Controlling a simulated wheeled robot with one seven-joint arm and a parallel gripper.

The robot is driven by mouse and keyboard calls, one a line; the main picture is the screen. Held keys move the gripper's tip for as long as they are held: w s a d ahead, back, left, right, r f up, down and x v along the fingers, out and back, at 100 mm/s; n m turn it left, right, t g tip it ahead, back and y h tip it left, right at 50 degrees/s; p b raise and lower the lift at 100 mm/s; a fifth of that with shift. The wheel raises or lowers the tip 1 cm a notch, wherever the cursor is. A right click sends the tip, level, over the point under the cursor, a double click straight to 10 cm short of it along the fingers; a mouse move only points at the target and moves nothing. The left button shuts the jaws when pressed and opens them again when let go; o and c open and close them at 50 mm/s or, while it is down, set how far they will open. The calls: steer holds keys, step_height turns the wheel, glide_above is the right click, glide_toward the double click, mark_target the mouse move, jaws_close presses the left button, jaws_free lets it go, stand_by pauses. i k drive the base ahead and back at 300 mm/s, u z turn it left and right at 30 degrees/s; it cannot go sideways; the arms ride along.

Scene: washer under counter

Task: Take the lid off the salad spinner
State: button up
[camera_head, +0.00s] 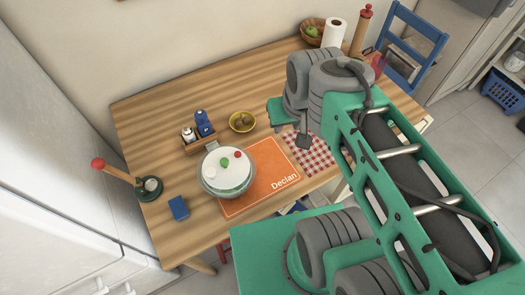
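The salad spinner sits on the wooden table, left of centre. Its clear bowl (206,187) has a white lid (236,178) on top, with a red, a green and a white round piece on it. The spinner stands at the left part of an orange placemat (262,180) marked "Declan". My gripper (303,143) is a small dark shape at the end of my green and grey arm, right of the spinner and apart from it. I cannot make out its fingers clearly, and I see nothing held in it.
A wooden caddy (201,143) with shakers and a yellow bowl (242,122) stand behind the spinner. A blue block (178,208) and a dark green stand with a red-knobbed handle (149,187) are to its left. A red checked cloth (310,155) lies right. The left back table is clear.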

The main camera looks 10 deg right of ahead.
mark_target(234, 176)
steer(key=z, duration=0.4)
steer(key=k, duration=2.05)
steer(key=u, duration=1.15)
steer(key=i, duration=1.65)
steer(key=u, duration=0.05)
